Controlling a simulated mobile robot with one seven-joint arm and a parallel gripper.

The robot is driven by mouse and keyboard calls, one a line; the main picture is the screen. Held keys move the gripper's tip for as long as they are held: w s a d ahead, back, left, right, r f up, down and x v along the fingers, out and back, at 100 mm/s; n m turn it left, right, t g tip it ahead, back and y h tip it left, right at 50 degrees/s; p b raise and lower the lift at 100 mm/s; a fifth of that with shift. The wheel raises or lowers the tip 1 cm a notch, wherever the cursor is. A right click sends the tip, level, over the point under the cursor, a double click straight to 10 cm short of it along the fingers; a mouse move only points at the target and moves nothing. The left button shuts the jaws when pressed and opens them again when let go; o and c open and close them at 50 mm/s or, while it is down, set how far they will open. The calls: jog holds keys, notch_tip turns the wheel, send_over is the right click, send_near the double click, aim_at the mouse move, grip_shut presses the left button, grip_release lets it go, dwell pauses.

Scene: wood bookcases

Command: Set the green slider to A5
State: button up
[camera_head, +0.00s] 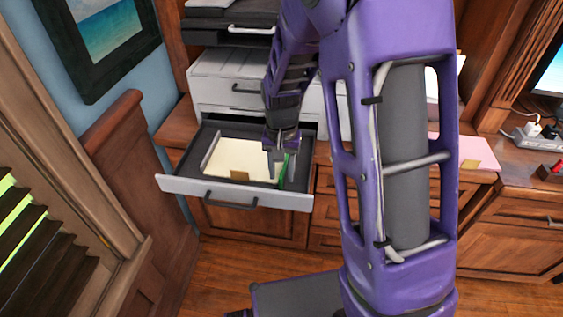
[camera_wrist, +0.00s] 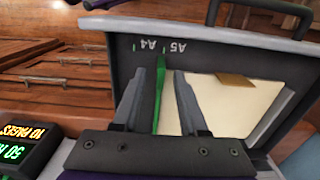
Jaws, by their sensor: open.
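The green slider (camera_wrist: 159,82) stands in the open printer drawer (camera_head: 180,184), beside the cream paper (camera_head: 235,157). It also shows as a green strip in the head view (camera_head: 284,172). In the wrist view the upside-down labels A4 (camera_wrist: 148,44) and A5 (camera_wrist: 178,47) are on the drawer floor near its front. The slider's tip points close to the small green mark between the two labels. My gripper (camera_wrist: 159,73) is open, with one finger on each side of the slider. Whether either finger touches it, I cannot tell. It also shows low in the drawer in the head view (camera_head: 277,162).
The white printer body (camera_head: 225,88) stands right behind the drawer. The drawer front has a dark handle (camera_head: 230,202). A brown tab (camera_wrist: 234,79) lies at the paper's edge. A lit display (camera_wrist: 20,140) is at the lower left of the wrist view. Pink paper (camera_head: 463,155) lies right.

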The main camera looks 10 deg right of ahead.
notch_tip(320, 180, up, 17)
jog(key=p, duration=0.3)
jog(key=shift+r, duration=0.2)
